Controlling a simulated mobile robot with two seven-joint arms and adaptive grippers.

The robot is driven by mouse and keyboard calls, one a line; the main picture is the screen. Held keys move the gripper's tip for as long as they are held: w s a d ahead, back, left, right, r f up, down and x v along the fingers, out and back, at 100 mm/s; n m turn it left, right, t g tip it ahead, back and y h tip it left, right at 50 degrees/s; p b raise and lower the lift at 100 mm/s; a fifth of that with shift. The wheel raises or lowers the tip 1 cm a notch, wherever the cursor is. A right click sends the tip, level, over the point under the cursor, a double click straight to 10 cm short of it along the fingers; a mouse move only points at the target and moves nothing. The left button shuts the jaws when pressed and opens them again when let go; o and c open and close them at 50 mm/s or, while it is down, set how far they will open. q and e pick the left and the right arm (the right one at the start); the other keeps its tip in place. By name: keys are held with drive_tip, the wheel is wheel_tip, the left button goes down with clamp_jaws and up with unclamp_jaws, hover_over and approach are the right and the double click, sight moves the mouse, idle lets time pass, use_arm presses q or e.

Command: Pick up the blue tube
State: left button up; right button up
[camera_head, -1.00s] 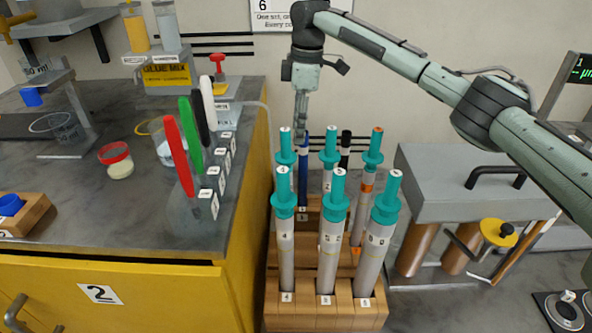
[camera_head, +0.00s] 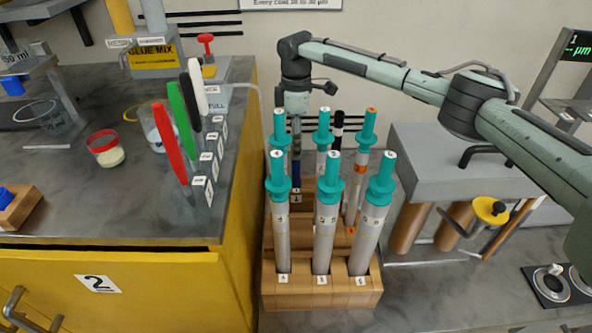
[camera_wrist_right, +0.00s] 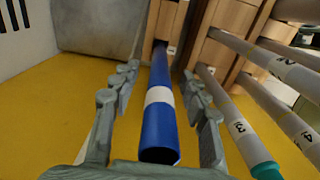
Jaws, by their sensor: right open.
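The blue tube (camera_head: 296,176) stands in the back row of a wooden rack (camera_head: 320,298), mostly hidden behind teal-capped tubes in the head view. In the right wrist view the blue tube (camera_wrist_right: 157,128) has a white band, and its open end points toward the camera. My right gripper (camera_wrist_right: 160,76) is open, with one finger on each side of the blue tube and gaps visible between. In the head view my right gripper (camera_head: 296,138) reaches down from above, its fingertips partly hidden behind the front tubes. My left gripper is not in view.
Several grey tubes with teal caps (camera_head: 328,165) stand close in front and beside. A black tube (camera_head: 338,125) stands to the right in the back. A yellow bench (camera_head: 120,285) lies left of the rack, and a grey press-like block (camera_head: 450,165) lies right.

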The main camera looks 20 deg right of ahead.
clamp_jaws()
drive_tip(key=shift+r, duration=0.2)
